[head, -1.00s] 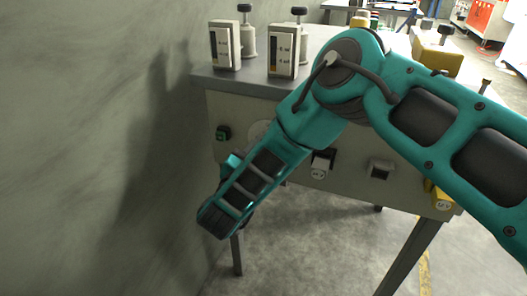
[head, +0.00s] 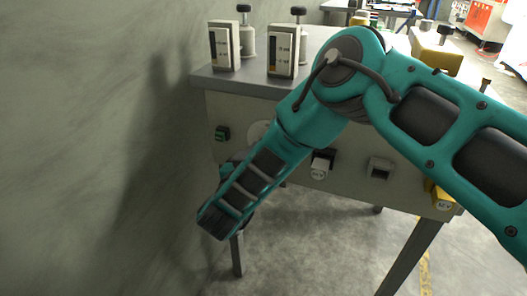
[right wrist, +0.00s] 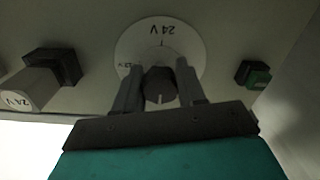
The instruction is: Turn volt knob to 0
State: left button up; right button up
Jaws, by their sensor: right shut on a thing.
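The volt knob (right wrist: 160,88) is dark and round with a white line on it. It sits on a white round dial (right wrist: 143,38) with "24 V" and "12 V" marks, upside down in the right wrist view. The white line points to the bottom of that picture; no mark shows there. My right gripper (right wrist: 159,71) has its two fingers shut on the knob's sides. In the head view, part of the dial (head: 258,131) shows on the panel; my right arm hides the knob and fingertips. My left gripper is not in view.
A green switch (head: 222,133) sits beside the dial, and a white plug marked 24 V (right wrist: 30,88) on its other side. Two meter boxes (head: 224,48) (head: 287,56) stand on the bench top. A wall (head: 90,150) rises close at the left.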

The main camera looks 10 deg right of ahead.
jog(key=shift+f, duration=0.1)
jog(key=o, duration=1.1)
jog(key=shift+c, duration=0.2)
jog(key=shift+s+a, duration=0.25)
jog(key=shift+s, duration=0.05)
pick_arm(q)
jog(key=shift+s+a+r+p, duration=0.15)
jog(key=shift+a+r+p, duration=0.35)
jog(key=shift+p, duration=0.75)
pick_arm(e)
jog(key=v, duration=1.2)
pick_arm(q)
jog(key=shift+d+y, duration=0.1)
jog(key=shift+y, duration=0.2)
pick_arm(e)
jog(key=shift+s, duration=0.1)
